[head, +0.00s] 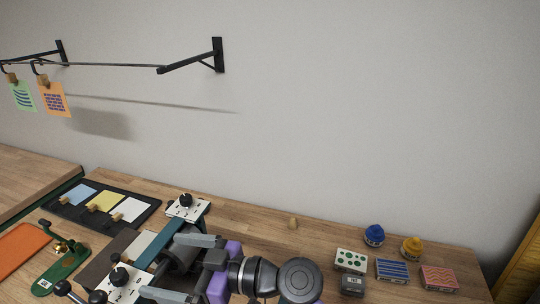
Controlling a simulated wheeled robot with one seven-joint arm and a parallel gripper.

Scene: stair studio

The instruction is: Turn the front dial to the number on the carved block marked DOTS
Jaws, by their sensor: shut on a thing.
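The front dial (120,273) is a black knob on a white plate at the lower left, at the near end of a press-like device. A similar rear dial (186,200) sits on the far plate. My gripper (168,265), grey with purple parts, reaches in from the right over the device. Its fingers are just right of the front dial and lie to either side of a dark cylinder (180,257). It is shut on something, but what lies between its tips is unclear. The carved block with green dots (350,260) is at the right; its number is unreadable.
Blue-striped (391,267) and pink-patterned blocks (438,277), a grey block (352,285), and blue (374,235) and yellow daubers (411,247) stand right. A black tray (146,217) with papers lies left. Prints (55,100) hang above. The back-middle bench is mostly clear.

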